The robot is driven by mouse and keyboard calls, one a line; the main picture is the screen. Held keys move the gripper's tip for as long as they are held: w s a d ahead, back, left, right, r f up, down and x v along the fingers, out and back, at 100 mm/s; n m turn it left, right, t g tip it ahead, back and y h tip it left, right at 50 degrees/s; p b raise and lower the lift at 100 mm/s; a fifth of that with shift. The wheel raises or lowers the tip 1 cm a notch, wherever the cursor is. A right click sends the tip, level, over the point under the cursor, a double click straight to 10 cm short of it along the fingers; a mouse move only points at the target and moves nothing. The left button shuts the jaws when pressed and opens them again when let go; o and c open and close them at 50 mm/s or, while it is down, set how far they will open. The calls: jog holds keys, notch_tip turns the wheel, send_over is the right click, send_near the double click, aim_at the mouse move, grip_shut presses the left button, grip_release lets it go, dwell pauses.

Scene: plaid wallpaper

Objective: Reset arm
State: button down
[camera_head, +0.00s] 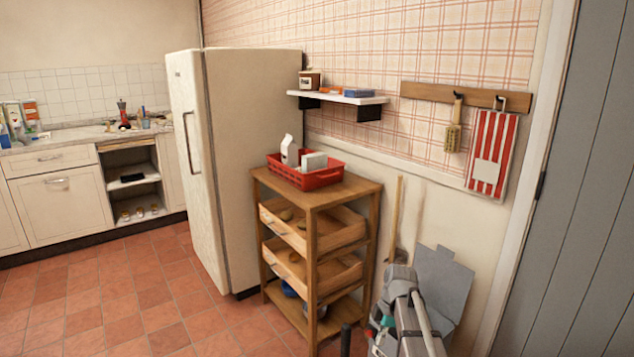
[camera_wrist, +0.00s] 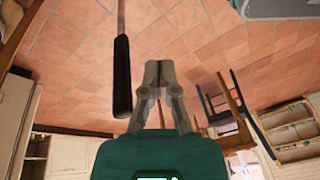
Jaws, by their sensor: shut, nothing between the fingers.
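My gripper (camera_wrist: 160,68) shows in the wrist view with its two grey fingertips together and nothing between them. It hangs over the red tiled floor (camera_wrist: 200,45) and touches nothing that I can see. My arm (camera_head: 408,315) stands at the lower right of the head view, folded in front of the wall and beside the wooden trolley (camera_head: 316,225). The fingertips cannot be made out in the head view.
A long black-gripped handle (camera_wrist: 122,75) is close beside my gripper. A chair (camera_wrist: 225,105) stands right in the wrist view. The trolley carries a red basket (camera_head: 318,177) by the fridge (camera_head: 250,150). The floor at left (camera_head: 110,295) is clear.

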jog(key=s+f+m+t+h+b, duration=0.2)
jog(key=s+f+m+b, duration=0.55)
jog(key=s+m, duration=0.8)
notch_tip(320, 180, up, 31)
jog(key=w+m+p, duration=0.2)
jog(key=m+p, duration=0.1)
jog(key=p, duration=2.9)
jog(key=shift+w+a+r+p, duration=0.15)
jog(key=shift+a+r+p, duration=0.1)
jog(key=shift+p, duration=0.1)
dwell(0.5)
